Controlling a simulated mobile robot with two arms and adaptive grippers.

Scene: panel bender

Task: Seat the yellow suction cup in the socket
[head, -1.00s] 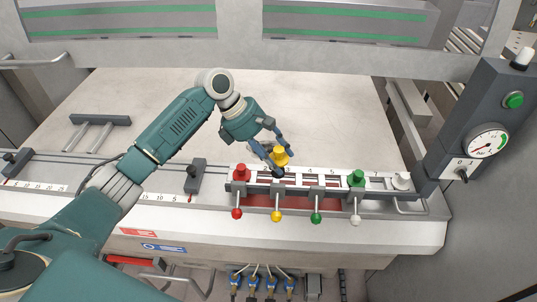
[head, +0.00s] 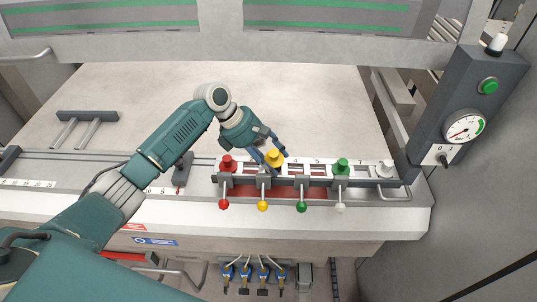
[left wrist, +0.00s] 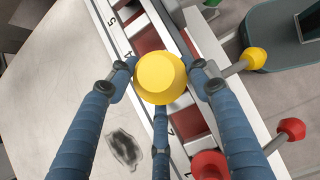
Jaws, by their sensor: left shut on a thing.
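The yellow suction cup (head: 275,157) is held in my left gripper (head: 272,163), at the white numbered rail (head: 316,160) just right of the red cup. In the left wrist view the yellow cup (left wrist: 160,78) sits between the blue fingers, over the rail with its red recesses (left wrist: 183,113). The cup's underside and the spot directly below it are hidden, so I cannot tell whether it touches a socket. My right gripper is not in view.
A red cup (head: 228,163), a green cup (head: 342,167) and a white cup (head: 386,170) stand along the rail. Levers with coloured knobs, such as the yellow one (head: 263,206), stick out in front. A gauge post (head: 468,110) stands at the right.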

